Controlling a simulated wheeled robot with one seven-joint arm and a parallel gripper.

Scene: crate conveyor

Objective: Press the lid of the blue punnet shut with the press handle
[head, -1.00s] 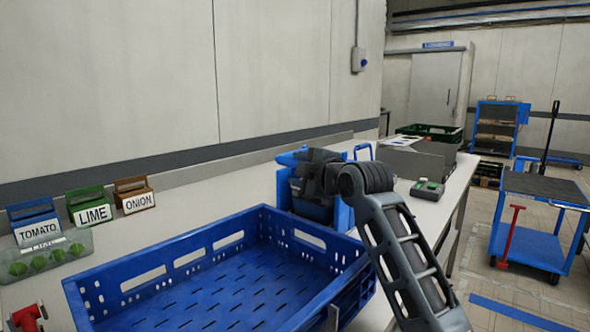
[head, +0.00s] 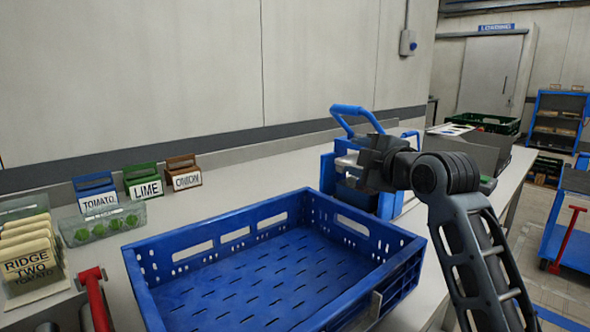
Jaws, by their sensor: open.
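The blue press (head: 328,172) stands on the bench behind the blue crate. Its tubular blue press handle (head: 350,109) is raised and tilted, above and to the left of my gripper. My gripper (head: 353,164) is open in front of the press, below the handle's loop, and appears empty. A pale, shiny surface shows beside the fingers; I cannot tell what it is. The blue punnet and its lid cannot be made out, as my gripper and the crate cover much of the press.
The large empty blue crate (head: 397,262) fills the front of the bench. At left are a clear punnet of green fruit (head: 75,236), label card holders (head: 145,182) and a red-handled tool (head: 92,276). A green crate (head: 490,121) stands farther back.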

